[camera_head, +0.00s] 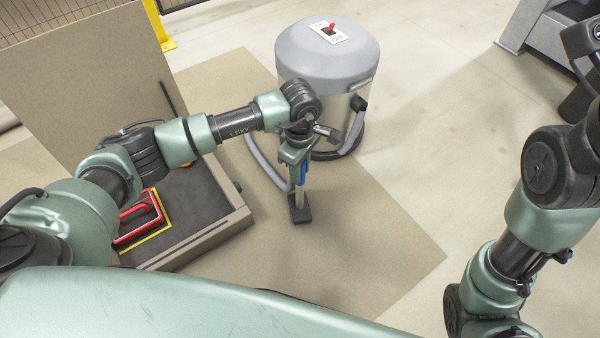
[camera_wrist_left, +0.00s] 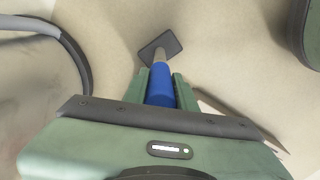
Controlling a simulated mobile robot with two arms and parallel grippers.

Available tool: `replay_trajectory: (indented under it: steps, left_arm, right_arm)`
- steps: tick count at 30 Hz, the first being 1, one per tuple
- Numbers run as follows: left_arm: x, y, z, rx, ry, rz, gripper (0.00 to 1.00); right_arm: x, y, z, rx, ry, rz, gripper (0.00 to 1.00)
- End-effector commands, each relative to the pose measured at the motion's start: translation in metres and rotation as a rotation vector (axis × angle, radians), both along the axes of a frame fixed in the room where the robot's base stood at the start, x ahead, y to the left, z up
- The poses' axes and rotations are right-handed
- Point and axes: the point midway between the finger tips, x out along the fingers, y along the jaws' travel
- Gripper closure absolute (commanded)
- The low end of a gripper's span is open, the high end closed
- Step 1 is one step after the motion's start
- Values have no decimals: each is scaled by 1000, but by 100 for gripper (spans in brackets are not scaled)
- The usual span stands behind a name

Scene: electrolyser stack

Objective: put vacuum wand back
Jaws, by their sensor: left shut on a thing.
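The vacuum wand (camera_head: 300,197) has a blue grip, a pale tube and a flat dark nozzle, and points downward. My left gripper (camera_head: 297,165) is shut on it, and in the left wrist view the gripper (camera_wrist_left: 160,90) has its fingers on both sides of the blue grip (camera_wrist_left: 160,85). The nozzle (camera_wrist_left: 161,45) is over or on the brown floor sheet; I cannot tell whether it touches. The vacuum (camera_head: 325,75) is a grey-lidded drum just behind the wand. Its grey hose (camera_head: 265,165) curves down beside the drum. The right gripper is not in view.
An open box (camera_head: 205,245) with a raised lid (camera_head: 85,75) stands at left, holding a red-handled tool (camera_head: 140,218) in a yellow-edged frame. The brown sheet (camera_head: 370,245) is clear right of the wand. A grey machine (camera_head: 545,30) stands at far right.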

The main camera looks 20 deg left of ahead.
Motion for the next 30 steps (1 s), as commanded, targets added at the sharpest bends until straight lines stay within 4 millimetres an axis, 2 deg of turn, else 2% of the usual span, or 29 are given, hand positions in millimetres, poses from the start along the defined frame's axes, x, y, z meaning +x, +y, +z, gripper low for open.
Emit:
replay_trajectory:
  steps: [13, 14, 15, 16, 26, 28, 30]
  left_arm:
    - [2, -1, -6, -4, -5, 0, 100]
    - [1, 0, -6, -2, -3, 0, 65]
    - [1, 0, -6, -2, -3, 0, 54]
    - [1, 0, -6, -2, -3, 0, 52]
    - [1, 0, -3, -1, -2, 0, 52]
    - [1, 0, 4, -1, -3, 0, 52]
    - [2, 0, 15, -1, -4, -1, 52]
  right_arm:
    - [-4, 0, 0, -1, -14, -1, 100]
    - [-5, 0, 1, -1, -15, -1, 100]
    - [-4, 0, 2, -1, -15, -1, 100]
    - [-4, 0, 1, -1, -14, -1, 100]
    - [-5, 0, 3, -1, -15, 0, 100]
    - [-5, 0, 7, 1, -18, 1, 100]
    - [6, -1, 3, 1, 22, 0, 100]
